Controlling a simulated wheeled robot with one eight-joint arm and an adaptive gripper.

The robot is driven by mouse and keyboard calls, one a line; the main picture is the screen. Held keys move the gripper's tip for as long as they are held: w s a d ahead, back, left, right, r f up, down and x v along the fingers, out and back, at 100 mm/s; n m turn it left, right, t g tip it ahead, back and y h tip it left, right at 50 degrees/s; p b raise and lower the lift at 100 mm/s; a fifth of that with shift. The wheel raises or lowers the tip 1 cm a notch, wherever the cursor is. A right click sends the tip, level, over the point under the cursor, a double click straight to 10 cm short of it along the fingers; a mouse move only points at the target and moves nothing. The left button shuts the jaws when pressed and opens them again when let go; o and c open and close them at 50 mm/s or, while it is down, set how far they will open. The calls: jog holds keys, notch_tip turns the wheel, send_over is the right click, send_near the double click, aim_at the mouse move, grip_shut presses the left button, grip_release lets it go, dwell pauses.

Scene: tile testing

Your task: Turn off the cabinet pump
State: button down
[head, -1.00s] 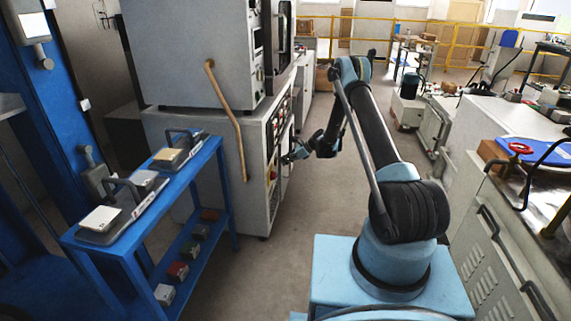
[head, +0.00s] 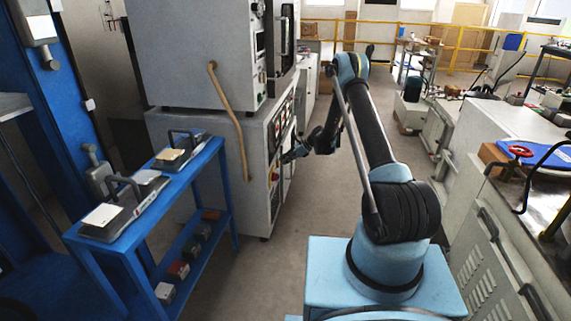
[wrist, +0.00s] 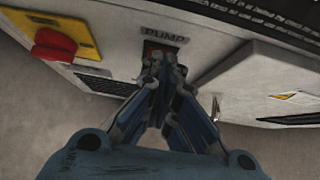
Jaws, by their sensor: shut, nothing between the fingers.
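The cabinet (head: 200,165) is a grey-white unit with a panel of buttons on its right-hand face. In the head view, my gripper (head: 286,157) points left at the cabinet's panel.
A red knob (wrist: 52,45) on a yellow plate is left of the pump switch. A box-like cover (wrist: 265,80) juts out on the right. A blue cart (head: 150,215) stands left of the cabinet, and a bench (head: 525,205) at right. The floor between is clear.

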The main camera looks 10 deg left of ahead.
jog(key=shift+d, duration=0.1)
jog(key=v, duration=1.3)
jog(key=shift+f, duration=0.1)
